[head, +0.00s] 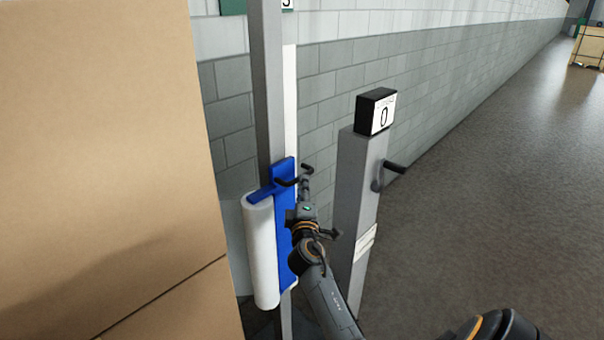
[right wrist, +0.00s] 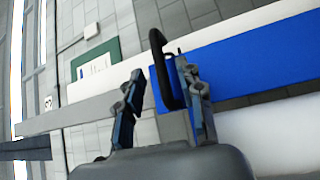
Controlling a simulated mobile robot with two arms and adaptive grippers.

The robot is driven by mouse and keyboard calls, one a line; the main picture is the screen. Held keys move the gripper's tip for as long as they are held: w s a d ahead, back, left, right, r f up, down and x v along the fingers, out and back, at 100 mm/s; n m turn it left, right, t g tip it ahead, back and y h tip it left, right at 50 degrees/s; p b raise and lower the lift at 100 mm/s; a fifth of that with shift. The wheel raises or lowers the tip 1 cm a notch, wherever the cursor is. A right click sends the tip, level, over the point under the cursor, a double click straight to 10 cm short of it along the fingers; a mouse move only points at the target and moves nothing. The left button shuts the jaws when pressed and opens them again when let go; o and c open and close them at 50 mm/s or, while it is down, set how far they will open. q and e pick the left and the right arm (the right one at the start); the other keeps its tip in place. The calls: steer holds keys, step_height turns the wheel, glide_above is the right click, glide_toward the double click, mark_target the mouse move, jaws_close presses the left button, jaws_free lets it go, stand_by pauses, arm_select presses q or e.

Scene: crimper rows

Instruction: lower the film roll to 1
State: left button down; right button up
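The white film roll (head: 262,255) stands upright on a blue carriage (head: 284,225) on a grey mast (head: 268,95). My right gripper (head: 304,180) is at the upper part of the carriage. In the right wrist view its fingers (right wrist: 160,72) are apart, with a black bar handle (right wrist: 159,50) between them, closer to the right finger. I cannot tell whether they touch it. The blue carriage (right wrist: 255,55) and the white roll (right wrist: 275,125) also show there. A display box (head: 383,112) on a grey post (head: 358,200) reads 0. My left gripper is out of view.
A large cardboard box (head: 100,130) fills the left side, close to the roll. The post has a black handle (head: 392,168) on its right. A block wall (head: 400,70) runs behind; open floor (head: 500,190) lies to the right. A wooden crate (head: 588,45) stands far off.

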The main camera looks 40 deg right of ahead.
steer(key=x, duration=0.5)
steer(key=shift+w+d, duration=0.2)
steer(key=shift+w, duration=0.1)
jaws_close()
